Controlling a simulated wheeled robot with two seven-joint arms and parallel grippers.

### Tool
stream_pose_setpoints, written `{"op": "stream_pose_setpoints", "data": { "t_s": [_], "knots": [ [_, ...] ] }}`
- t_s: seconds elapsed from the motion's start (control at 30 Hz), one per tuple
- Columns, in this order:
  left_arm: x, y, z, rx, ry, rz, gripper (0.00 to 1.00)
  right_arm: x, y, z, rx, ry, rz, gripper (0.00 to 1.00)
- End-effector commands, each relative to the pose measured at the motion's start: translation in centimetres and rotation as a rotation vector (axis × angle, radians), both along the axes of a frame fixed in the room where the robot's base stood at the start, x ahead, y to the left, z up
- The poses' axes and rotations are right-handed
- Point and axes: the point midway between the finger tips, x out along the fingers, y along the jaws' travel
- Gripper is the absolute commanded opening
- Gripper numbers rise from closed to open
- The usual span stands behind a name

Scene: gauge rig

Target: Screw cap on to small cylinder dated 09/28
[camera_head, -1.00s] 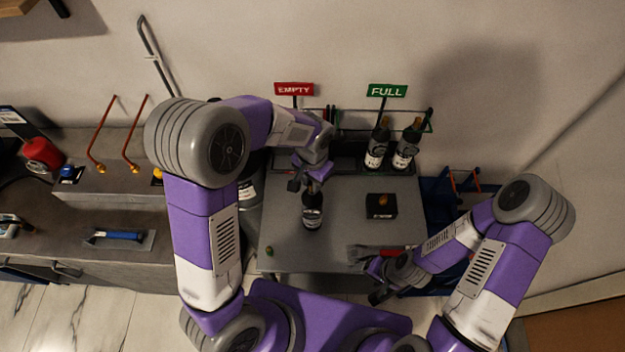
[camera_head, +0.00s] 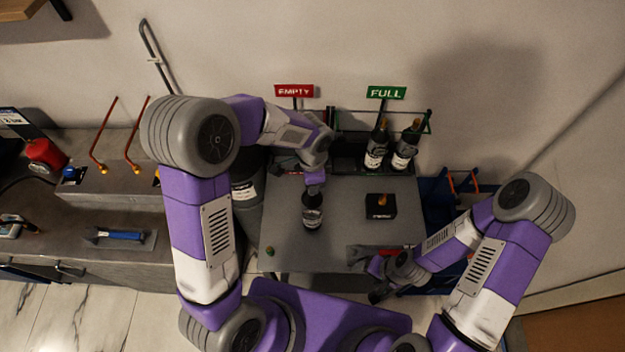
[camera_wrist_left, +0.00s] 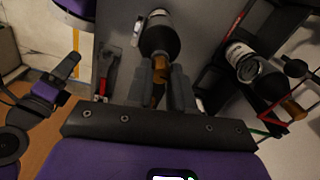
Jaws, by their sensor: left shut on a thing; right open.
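A dark small cylinder (camera_head: 313,212) with a pale label stands upright on the grey table, left of its middle. My left gripper (camera_head: 314,186) is above it, pointing down. In the left wrist view its fingers (camera_wrist_left: 161,88) are shut around an orange-brown cap or neck (camera_wrist_left: 159,68) at the top of the cylinder (camera_wrist_left: 160,38). The fingers partly hide that top, so I cannot tell how far a cap is seated. The date on the label is too small to read. My right gripper (camera_head: 380,292) is open and empty by the table's front right edge.
Two capped dark cylinders (camera_head: 376,150) stand in the rack under the green FULL sign (camera_head: 387,91). A red EMPTY sign (camera_head: 294,90) is left of it. A black block (camera_head: 380,211) with an orange top sits right. A red-handled tool (camera_head: 389,252) lies near my right gripper.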

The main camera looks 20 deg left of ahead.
Motion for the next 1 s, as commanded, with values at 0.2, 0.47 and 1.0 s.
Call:
{"op": "stream_pose_setpoints", "data": {
  "t_s": [0.2,0.47,1.0],
  "knots": [
    [-0.1,0.1,0.0,0.002,0.003,-0.165,0.00,0.0,0.0,0.7,0.000,0.000,0.000,0.75],
    [0.0,0.1,-0.1,0.003,0.002,-0.170,0.00,0.0,0.0,0.6,0.000,0.000,0.000,0.75],
    [0.0,0.1,-0.1,0.002,0.002,-0.436,0.00,0.0,0.0,1.8,0.000,0.000,0.000,0.75]
  ]
}}
